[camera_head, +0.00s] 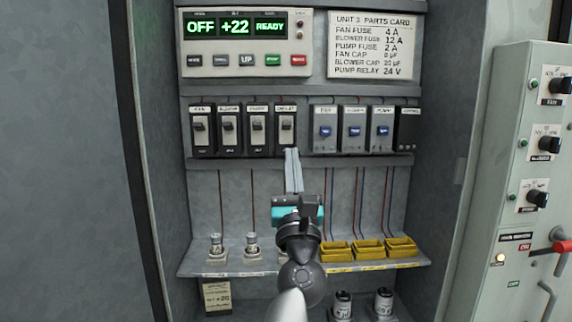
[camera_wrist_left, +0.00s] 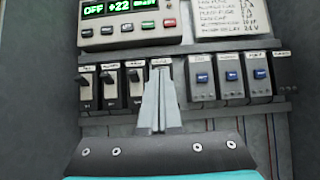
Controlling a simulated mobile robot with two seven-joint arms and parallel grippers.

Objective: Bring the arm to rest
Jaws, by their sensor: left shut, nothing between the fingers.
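My left gripper (camera_head: 292,155) is shut, its two pale grey fingers together with nothing between them. It points up at the panel inside the open cabinet, with its dark and teal body below. In the head view the fingertips overlap the lower edge of the fourth black switch (camera_head: 286,125) from the left; I cannot tell whether they touch it. My right gripper is not in view.
A control unit (camera_head: 245,38) reads OFF, +22, READY. Blue-lever switches (camera_head: 325,131) sit right of the black ones. Below, a shelf (camera_head: 195,265) holds small cylindrical parts (camera_head: 252,243) and yellow bins (camera_head: 369,250). A side panel (camera_head: 530,110) with knobs and a red-handled lever stands at right.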

